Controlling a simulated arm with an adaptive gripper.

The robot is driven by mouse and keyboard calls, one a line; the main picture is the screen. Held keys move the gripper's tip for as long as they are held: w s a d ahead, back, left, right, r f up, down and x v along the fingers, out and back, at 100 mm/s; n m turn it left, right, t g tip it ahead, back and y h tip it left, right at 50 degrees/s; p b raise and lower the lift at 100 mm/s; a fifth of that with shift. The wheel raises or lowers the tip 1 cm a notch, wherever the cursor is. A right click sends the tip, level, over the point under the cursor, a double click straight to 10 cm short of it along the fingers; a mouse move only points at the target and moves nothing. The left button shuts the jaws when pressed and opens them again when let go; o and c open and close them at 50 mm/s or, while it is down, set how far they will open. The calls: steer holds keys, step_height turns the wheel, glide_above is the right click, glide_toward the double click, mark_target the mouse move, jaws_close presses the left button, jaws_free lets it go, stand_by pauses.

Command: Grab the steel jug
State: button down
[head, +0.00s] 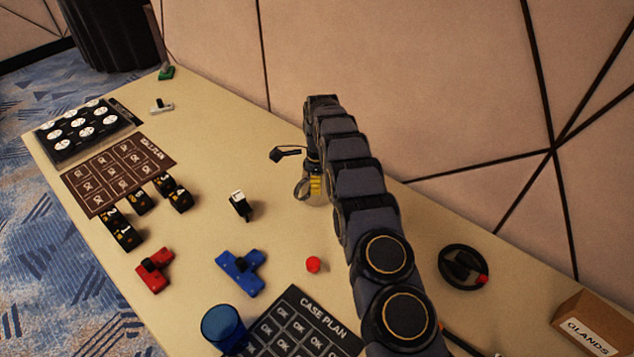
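A small rounded vessel with a loop handle (302,189), which looks like the steel jug, stands on the table just left of my arm. My arm covers its right side, and a yellow patch shows beside the handle. My arm reaches over the table from the lower right and bends down at its far end. A dark part of my gripper (287,153) sticks out to the left, above and beside the jug. The rest of the gripper is hidden behind the arm links, so its opening and any contact with the jug cannot be made out.
The wall runs close behind.

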steer(key=shift+r, duration=0.1)
stand_by(0.6)
steer(key=shift+r, duration=1.6)
steer(key=s+d+r, duration=0.1)
steer(key=s+r, duration=0.8)
steer(key=s, duration=0.4)
steer(key=shift+s+d+r, duration=0.15)
steer(key=shift+s+r, duration=0.15)
steer(key=shift+s, duration=0.1)
